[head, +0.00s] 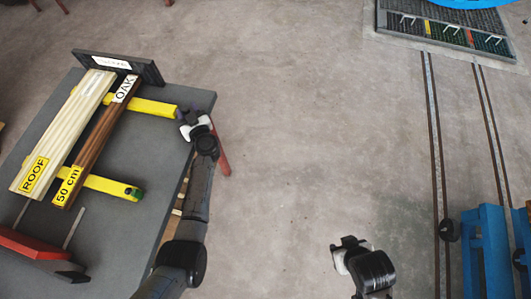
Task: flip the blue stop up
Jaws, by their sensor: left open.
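Two yellow bars lie across the grey table under the boards. The far yellow bar (150,106) ends near the table's right edge. A small dark bluish part at its end, likely the blue stop (181,114), is partly hidden by my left gripper, and I cannot tell whether it is up or down. The near yellow bar (112,186) ends in a green stop (137,193). My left gripper (187,122) is open, right at the far bar's end; contact is unclear. My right gripper (348,246) hangs over the floor, apart from the table; its jaws are unclear.
A pale board marked ROOF (65,130) and a brown board marked OAK (100,138) lie on the grey table (110,235). A black block (120,67) stands at their far end. Blue machinery (492,250) and rails (434,130) are right. The middle floor is clear.

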